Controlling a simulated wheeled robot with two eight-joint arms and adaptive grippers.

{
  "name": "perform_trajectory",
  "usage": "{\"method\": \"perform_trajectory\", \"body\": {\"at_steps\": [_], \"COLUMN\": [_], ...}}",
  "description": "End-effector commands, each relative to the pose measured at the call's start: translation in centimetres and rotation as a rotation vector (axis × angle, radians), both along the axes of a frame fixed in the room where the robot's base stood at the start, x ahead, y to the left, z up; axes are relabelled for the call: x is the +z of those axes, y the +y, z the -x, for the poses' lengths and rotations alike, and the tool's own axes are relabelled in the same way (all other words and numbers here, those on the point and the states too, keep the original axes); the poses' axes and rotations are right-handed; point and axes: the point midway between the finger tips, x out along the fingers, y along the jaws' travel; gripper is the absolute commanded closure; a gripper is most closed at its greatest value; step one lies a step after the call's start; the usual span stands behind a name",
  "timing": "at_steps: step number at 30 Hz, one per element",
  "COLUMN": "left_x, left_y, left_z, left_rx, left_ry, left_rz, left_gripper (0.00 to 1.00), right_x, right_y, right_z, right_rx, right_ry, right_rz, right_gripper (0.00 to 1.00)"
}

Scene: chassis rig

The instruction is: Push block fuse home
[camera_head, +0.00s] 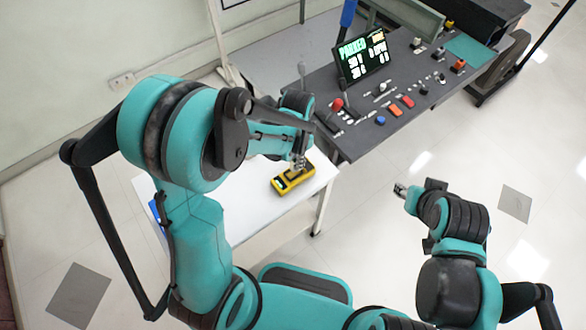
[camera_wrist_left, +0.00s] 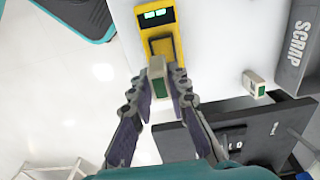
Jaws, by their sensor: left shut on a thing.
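A block fuse (camera_wrist_left: 157,67), pale grey with a green patch, sits between the fingertips of my left gripper (camera_wrist_left: 165,85) in the left wrist view. The gripper is shut on it. The fuse's far end is at the dark recess of a yellow tester (camera_wrist_left: 156,18) with two lit green windows; I cannot tell whether it is inside or just over it. In the head view my left gripper (camera_head: 299,163) is above the yellow tester (camera_head: 293,179), and the fuse is too small to make out. My right gripper (camera_head: 400,190) is away over the floor, its fingers unclear.
A second pale block with a green face (camera_wrist_left: 253,83) stands on the white table (camera_wrist_left: 215,50). The grey control console (camera_head: 360,135) with buttons, levers and a lit screen (camera_head: 361,56) stands right of the table.

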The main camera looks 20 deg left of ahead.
Motion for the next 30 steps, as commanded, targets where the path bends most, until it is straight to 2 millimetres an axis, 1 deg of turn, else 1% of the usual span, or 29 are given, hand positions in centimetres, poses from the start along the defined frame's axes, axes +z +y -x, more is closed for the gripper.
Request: {"method": "perform_trajectory", "body": {"at_steps": [1, 3, 6, 13, 21, 25, 26, 27, 28, 30], "left_x": [-0.4, -0.6, -1.2, -4.5, -4.5, -5.0, -4.9, -4.9, -4.9, -4.8], "left_y": [0.5, 0.9, 1.0, 0.9, 0.9, 0.9, 0.9, 0.9, 0.9, 0.9], "left_z": [0.0, 0.0, 0.0, -0.1, 0.0, 0.0, 0.0, 0.0, 0.0, 0.0], "left_rx": [0.001, 0.000, -0.001, -0.001, -0.001, -0.001, -0.001, -0.001, -0.001, -0.001], "left_ry": [0.000, 0.000, 0.000, 0.000, 0.000, 0.000, 0.000, 0.000, 0.000, 0.000], "left_rz": [0.000, 0.000, 0.000, 0.000, 0.000, 0.000, 0.000, 0.000, 0.000, 0.000], "left_gripper": [1.00, 1.00, 1.00, 1.00, 1.00, 1.00, 0.79, 0.68, 0.63, 0.63], "right_x": [-0.2, -0.2, -0.5, -1.8, -1.7, -2.1, -2.1, -2.0, -2.0, -2.0], "right_y": [0.0, 0.0, 0.0, 0.0, 0.0, 0.0, 0.0, 0.0, 0.0, 0.0], "right_z": [0.0, 0.0, 0.0, 0.0, 0.0, 0.0, 0.0, 0.0, 0.0, 0.0], "right_rx": [0.000, 0.000, 0.000, 0.000, 0.000, 0.000, 0.000, 0.000, 0.000, 0.000], "right_ry": [0.000, 0.000, 0.000, 0.000, 0.000, 0.000, 0.000, 0.000, 0.000, 0.000], "right_rz": [0.000, 0.000, 0.000, 0.000, 0.000, 0.000, 0.000, 0.000, 0.000, 0.000], "right_gripper": [0.60, 0.60, 0.60, 0.60, 0.60, 0.60, 0.60, 0.60, 0.60, 0.60]}}
